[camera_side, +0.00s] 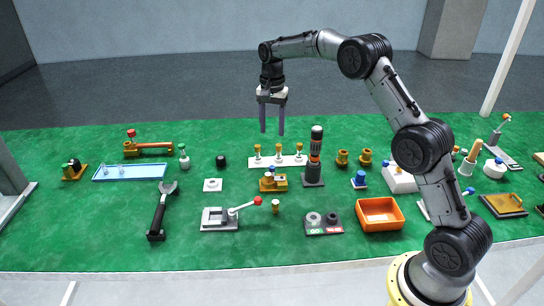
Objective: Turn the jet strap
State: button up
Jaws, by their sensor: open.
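My gripper (272,131) is open and empty, pointing down above the back middle of the green mat (130,220). Its two fingers are well apart. I cannot tell for sure which part is the jet strap. A flat brass bar (153,146) with a red knob lies at the back left. Neither is touched by the gripper.
A white strip (283,161) with several gold-and-white pegs lies below my gripper in the picture. A dark cylinder on a stand (314,160) rises to its right.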

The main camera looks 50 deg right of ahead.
aim_at(272, 167)
notch_tip(272, 167, down, 14)
jog(key=m, duration=0.3)
jog(key=shift+m, duration=0.3)
jog(key=shift+c, duration=0.2)
grip_shut()
